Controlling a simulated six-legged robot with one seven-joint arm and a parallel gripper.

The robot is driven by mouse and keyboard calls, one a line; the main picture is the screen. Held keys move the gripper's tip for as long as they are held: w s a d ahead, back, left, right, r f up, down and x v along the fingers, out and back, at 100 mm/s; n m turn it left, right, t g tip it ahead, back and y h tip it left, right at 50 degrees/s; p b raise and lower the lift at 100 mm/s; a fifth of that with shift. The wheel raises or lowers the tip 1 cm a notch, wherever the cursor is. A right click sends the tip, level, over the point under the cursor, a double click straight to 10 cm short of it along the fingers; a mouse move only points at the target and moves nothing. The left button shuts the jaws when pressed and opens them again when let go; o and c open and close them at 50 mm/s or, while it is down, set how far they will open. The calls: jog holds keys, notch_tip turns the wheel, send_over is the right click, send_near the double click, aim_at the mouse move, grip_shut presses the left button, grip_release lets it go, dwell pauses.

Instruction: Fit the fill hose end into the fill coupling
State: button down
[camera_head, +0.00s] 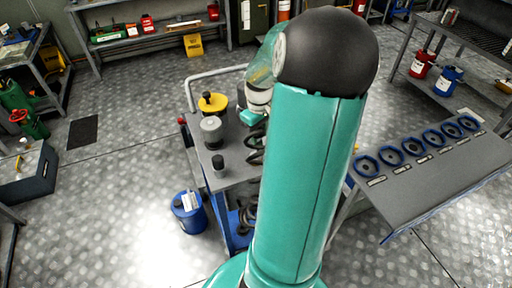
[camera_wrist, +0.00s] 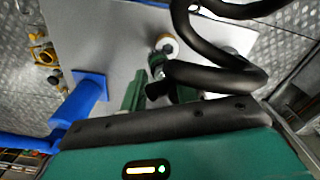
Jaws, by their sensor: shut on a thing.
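My gripper (camera_wrist: 148,82) shows in the wrist view with green fingers, shut on the fill hose end, which is mostly hidden between them. The black hose (camera_wrist: 215,78) loops from the top right down to the fingers. A round pale fitting with a tan rim (camera_wrist: 167,45) lies just beyond the fingertips on the grey top. I cannot tell if it is the fill coupling, or whether the hose end touches it. In the head view my arm hides much of the cart, and only a small teal part of my gripper (camera_head: 252,117) shows beside it.
The grey cart top (camera_head: 236,172) carries a yellow-capped part (camera_head: 213,103) and a grey cylinder (camera_head: 211,130). A blue bucket (camera_head: 188,211) stands on the floor. A panel with blue rings (camera_head: 425,185) is at the right.

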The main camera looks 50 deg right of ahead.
jog(key=shift+a+r, duration=0.1)
jog(key=shift+r, duration=0.4)
jog(key=shift+r, duration=0.1)
jog(key=shift+r, duration=2)
jog(key=shift+s, duration=0.1)
